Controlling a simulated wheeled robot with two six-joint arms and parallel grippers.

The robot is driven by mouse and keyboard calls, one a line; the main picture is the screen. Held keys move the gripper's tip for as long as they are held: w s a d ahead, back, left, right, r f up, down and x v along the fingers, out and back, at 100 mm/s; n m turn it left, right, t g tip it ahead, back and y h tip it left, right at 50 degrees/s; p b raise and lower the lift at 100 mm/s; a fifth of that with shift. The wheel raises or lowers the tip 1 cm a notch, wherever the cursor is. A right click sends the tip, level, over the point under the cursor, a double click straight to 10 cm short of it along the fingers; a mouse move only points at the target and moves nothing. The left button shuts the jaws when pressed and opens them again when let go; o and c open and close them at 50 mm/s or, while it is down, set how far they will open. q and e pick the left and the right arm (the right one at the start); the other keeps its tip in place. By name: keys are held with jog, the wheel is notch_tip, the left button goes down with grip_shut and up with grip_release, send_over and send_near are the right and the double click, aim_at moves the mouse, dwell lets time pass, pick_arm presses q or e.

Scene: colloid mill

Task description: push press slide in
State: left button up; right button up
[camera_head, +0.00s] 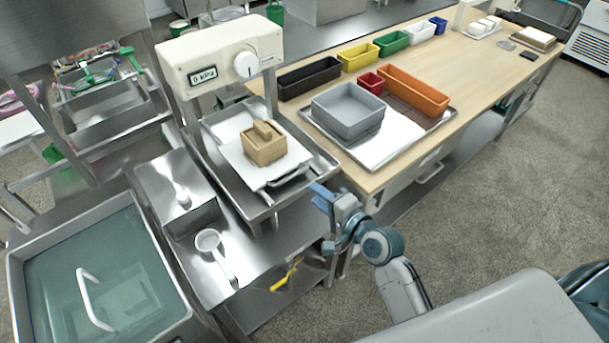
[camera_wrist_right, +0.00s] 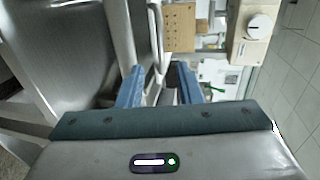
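The press has a cream head (camera_head: 220,60) with a dial and a display reading 0 kPa, above a metal tray. Its slide (camera_head: 233,153) is a pale plate sticking out toward the front right, with a bar handle (camera_head: 291,180) at its front edge. A wooden mold (camera_head: 264,144) with a block on top sits on the slide; it also shows in the right wrist view (camera_wrist_right: 180,27). My right gripper (camera_head: 319,195) is open and empty, just right of the handle. In the wrist view its blue fingers (camera_wrist_right: 160,80) are apart, with the handle ahead. My left gripper is out of view.
A water-filled sink (camera_head: 90,270) is at the lower left. A metal ladle or cup (camera_head: 208,241) lies on the steel counter. On the wooden bench stand a grey bin (camera_head: 347,108) and an orange bin (camera_head: 413,90). Open floor lies to the right.

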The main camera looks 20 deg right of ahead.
aim_at(294, 176)
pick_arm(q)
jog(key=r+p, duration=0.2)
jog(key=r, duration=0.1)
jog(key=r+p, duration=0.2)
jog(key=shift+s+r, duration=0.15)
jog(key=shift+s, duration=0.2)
pick_arm(e)
jog(key=x, duration=0.9)
jog(key=shift+w+f, duration=0.1)
jog(key=shift+w, duration=0.25)
jog(key=shift+c, duration=0.2)
grip_shut()
